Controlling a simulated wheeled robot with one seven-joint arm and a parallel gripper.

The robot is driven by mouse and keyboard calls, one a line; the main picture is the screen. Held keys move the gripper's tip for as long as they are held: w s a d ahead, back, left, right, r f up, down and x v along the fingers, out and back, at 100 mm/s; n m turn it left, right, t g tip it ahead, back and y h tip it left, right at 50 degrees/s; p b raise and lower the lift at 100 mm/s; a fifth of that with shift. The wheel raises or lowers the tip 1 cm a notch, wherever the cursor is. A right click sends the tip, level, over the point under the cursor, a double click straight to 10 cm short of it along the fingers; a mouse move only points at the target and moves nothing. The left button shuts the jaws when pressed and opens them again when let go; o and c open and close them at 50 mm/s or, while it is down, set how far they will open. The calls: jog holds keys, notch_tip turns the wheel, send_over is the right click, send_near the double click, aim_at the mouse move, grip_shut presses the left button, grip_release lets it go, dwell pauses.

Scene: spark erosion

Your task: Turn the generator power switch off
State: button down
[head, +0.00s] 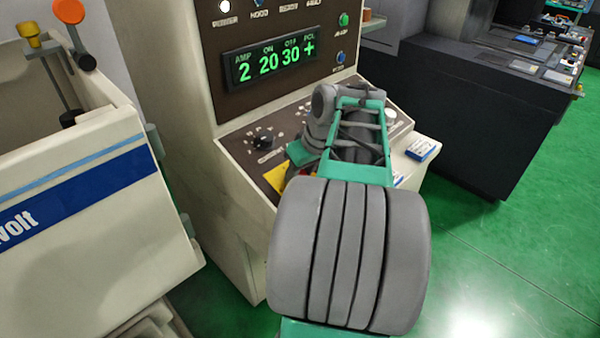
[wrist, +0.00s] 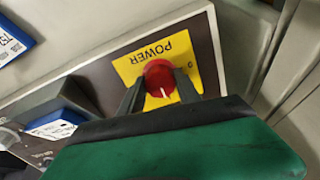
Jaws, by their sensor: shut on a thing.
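The power switch is a round red knob (wrist: 159,78) with a white pointer line, on a yellow plate (wrist: 183,68) marked POWER, in the wrist view. My gripper (wrist: 160,90) is shut on this knob, one dark finger on each side. The pointer line runs toward the lower edge of the wrist picture. A mark that looks like 0 stands on the plate right of the knob. In the head view my arm hides the knob, and only a bit of yellow plate (head: 276,178) shows beside it. The generator cabinet (head: 232,105) has a lit display (head: 285,57) reading 2, 20, 30 and +.
A black dial (head: 263,142) sits on the sloped panel left of my arm. Blue-and-white boxes (head: 423,148) lie at the panel's right. A cream machine tank (head: 70,190) stands close at the left. A dark bench (head: 470,105) stands at the right, with open green floor before it.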

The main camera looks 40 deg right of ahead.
jog(key=shift+f+n+b, duration=0.1)
jog(key=shift+n+b, duration=0.2)
jog(key=shift+n, duration=0.1)
jog(key=shift+d+f+n+b, duration=0.1)
jog(key=shift+n+b, duration=0.9)
jog(key=shift+n, duration=0.2)
jog(key=n+b, duration=0.3)
jog(key=n, duration=0.2)
jog(key=shift+n, duration=0.3)
jog(key=n+b, duration=0.3)
jog(key=n, duration=0.2)
jog(key=shift+y, duration=0.3)
jog(key=shift+w+r+n+b, duration=0.15)
jog(key=shift+n+b, duration=0.85)
jog(key=shift+n, duration=1.2)
jog(key=shift+r, duration=0.1)
jog(key=c, duration=0.9)
grip_release()
